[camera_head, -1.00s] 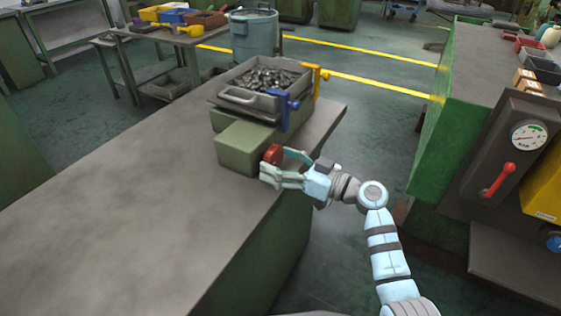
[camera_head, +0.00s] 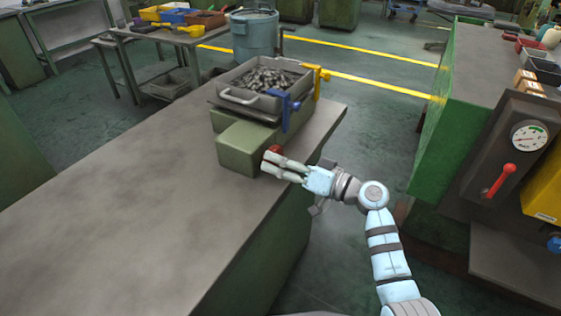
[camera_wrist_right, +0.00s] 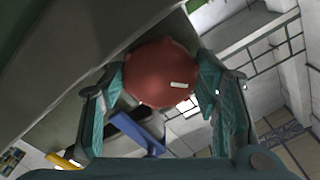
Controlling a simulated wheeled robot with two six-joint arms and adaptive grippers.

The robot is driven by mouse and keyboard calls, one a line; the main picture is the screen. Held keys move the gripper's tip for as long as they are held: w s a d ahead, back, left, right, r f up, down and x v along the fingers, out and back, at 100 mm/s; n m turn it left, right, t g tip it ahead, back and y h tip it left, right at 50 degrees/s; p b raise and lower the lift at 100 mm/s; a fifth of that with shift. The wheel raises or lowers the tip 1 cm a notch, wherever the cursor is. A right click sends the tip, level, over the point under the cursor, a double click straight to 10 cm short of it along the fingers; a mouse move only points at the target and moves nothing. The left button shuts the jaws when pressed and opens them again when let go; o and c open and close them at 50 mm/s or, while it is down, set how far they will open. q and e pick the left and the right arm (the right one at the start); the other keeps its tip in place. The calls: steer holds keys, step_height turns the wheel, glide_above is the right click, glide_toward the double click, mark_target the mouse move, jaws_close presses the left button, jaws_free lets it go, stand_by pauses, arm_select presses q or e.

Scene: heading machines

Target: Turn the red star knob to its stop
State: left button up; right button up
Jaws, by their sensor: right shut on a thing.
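The red star knob (camera_head: 267,166) sits on the end face of a green box-shaped housing (camera_head: 240,146) on the grey bench. In the head view it is mostly hidden by my right gripper (camera_head: 272,165), which is shut on it from the right. In the right wrist view the knob (camera_wrist_right: 161,74) lies between the two teal fingers of the right gripper (camera_wrist_right: 162,84), with a small white mark on its face. The fingers touch its left and right sides. My left gripper is not in view.
A metal tray of small parts (camera_head: 224,93) stands behind the housing, with a blue clamp (camera_head: 286,108) and a yellow clamp (camera_head: 318,78) beside it. The bench top (camera_head: 120,210) is clear in front. A panel with a gauge (camera_head: 529,136) and red lever (camera_head: 500,178) stands right.

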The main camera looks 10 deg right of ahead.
steer(key=o, duration=1.1)
steer(key=shift+o, duration=0.2)
steer(key=shift+s+d, duration=0.1)
steer(key=v, duration=1.1)
steer(key=shift+s+d, duration=0.2)
steer(key=shift+d, duration=0.1)
